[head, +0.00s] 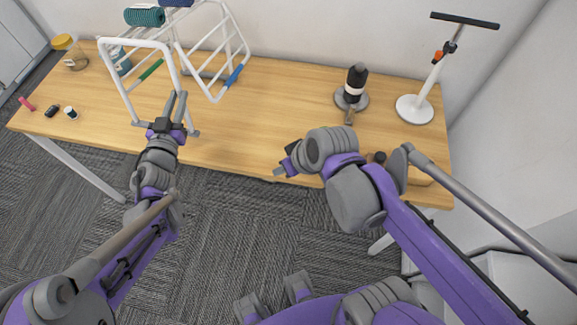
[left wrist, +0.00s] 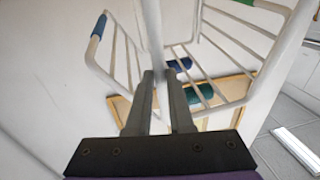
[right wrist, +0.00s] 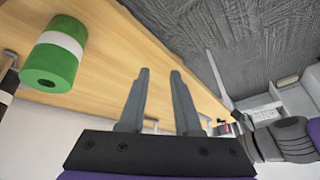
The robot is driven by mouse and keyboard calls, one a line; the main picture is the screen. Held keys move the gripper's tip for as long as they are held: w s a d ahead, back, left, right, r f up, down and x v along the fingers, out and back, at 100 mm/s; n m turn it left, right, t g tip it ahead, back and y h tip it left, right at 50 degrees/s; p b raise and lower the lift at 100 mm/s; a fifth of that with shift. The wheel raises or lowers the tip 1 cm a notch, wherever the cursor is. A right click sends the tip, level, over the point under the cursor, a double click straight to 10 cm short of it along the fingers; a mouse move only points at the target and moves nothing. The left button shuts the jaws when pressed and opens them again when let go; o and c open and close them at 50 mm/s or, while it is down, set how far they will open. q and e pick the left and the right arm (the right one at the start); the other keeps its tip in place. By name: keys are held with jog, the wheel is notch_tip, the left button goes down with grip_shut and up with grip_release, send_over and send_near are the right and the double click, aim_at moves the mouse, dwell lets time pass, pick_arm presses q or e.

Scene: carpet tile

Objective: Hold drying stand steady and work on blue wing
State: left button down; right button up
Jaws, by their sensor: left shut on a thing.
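The white wire drying stand (head: 133,45) stands at the left of the table. Its wing with the blue sleeve (head: 235,76) juts out at the stand's right side. The blue sleeve also shows in the left wrist view (left wrist: 98,27). A green sleeve (head: 151,70) marks another bar. My left gripper (head: 179,106) is shut on a white tube of the drying stand, seen between its fingers in the left wrist view (left wrist: 157,72). My right gripper (head: 281,171) is near the table's front edge, away from the stand. In the right wrist view (right wrist: 159,74) its fingers are apart and empty.
A teal roll (head: 145,16) and a blue roll (head: 176,2) lie on the stand. A black bottle (head: 356,82) and a white-based post (head: 414,108) stand at the right. A green-and-white roll (right wrist: 52,58) is near my right gripper. The table's middle is clear.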

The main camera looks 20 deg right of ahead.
jog(key=shift+s+d+f, duration=0.1)
jog(key=shift+s+d, duration=0.1)
jog(key=shift+s, duration=0.35)
jog(key=shift+w, duration=0.2)
jog(key=c, duration=0.4)
jog(key=w+r+n, duration=0.1)
jog(key=w+r, duration=0.1)
jog(key=w, duration=0.2)
jog(key=w+r+n+y, duration=0.1)
jog(key=w+r, duration=0.1)
jog(key=w, duration=0.1)
jog(key=w+a+r+y, duration=0.1)
jog(key=w+r, duration=0.2)
jog(key=w, duration=0.1)
jog(key=shift+w+a+n+g, duration=0.1)
jog(key=shift+w+n+g, duration=0.25)
jog(key=shift+n+g, duration=0.05)
grip_shut()
jog(key=w+d+r+n+y, duration=0.1)
jog(key=w+r+n+y, duration=0.35)
jog(key=w, duration=0.85)
jog(key=x, duration=0.9)
jog(key=shift+w+a, duration=0.15)
jog(key=shift+a, duration=0.05)
